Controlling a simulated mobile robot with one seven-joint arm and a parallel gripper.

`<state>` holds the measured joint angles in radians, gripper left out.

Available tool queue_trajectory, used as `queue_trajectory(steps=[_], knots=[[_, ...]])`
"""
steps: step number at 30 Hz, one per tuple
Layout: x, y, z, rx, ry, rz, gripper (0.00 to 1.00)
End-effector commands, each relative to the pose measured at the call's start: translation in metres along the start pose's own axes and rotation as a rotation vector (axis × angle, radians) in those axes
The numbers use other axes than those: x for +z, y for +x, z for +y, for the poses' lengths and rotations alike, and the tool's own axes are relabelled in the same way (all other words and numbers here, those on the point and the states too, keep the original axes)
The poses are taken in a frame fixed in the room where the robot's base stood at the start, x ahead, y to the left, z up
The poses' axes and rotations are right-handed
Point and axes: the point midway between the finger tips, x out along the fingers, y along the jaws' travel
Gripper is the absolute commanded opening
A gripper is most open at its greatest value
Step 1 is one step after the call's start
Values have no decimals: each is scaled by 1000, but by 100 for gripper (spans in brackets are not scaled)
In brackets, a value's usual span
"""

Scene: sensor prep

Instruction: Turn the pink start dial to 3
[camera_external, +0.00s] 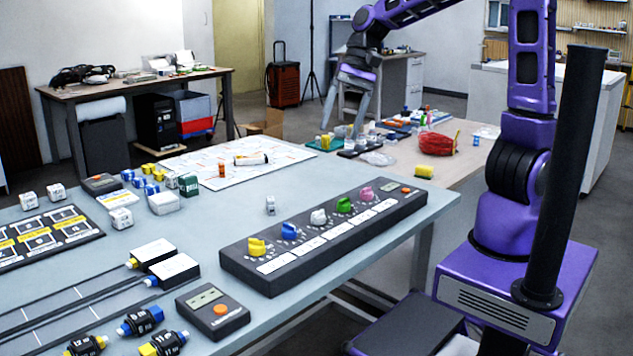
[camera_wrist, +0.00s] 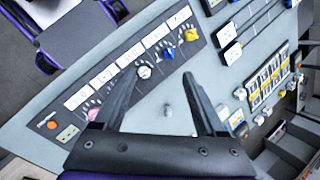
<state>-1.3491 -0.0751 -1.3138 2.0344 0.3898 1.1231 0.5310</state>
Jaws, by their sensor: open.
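The pink dial (camera_external: 366,194) is the last knob at the right end of the dark control panel (camera_external: 300,272), beside an orange button. Its number marks are too small to read. In the wrist view the pink dial (camera_wrist: 93,113) shows just left of my left finger, partly covered. My gripper (camera_wrist: 160,74) is open and empty, its fingers pointing over the panel and table. In the external view my gripper (camera_external: 345,131) hangs beyond the panel, in line with the far end of the table, well apart from the dial.
Yellow (camera_external: 257,247), blue (camera_external: 289,231), white (camera_external: 318,216) and green (camera_external: 344,204) dials share the panel. A small grey piece (camera_external: 270,205) stands behind it. A handheld box (camera_external: 212,310) lies near the front. The tabletop around the grey piece is clear.

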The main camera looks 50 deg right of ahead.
Motion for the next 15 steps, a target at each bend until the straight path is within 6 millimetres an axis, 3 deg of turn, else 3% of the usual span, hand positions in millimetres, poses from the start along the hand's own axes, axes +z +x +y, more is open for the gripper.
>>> queue_trajectory(steps=[10, 15], knots=[[-22, -13, 1, 186, -279, 99, 73], [-46, -16, 4, 368, -503, 109, 73]])
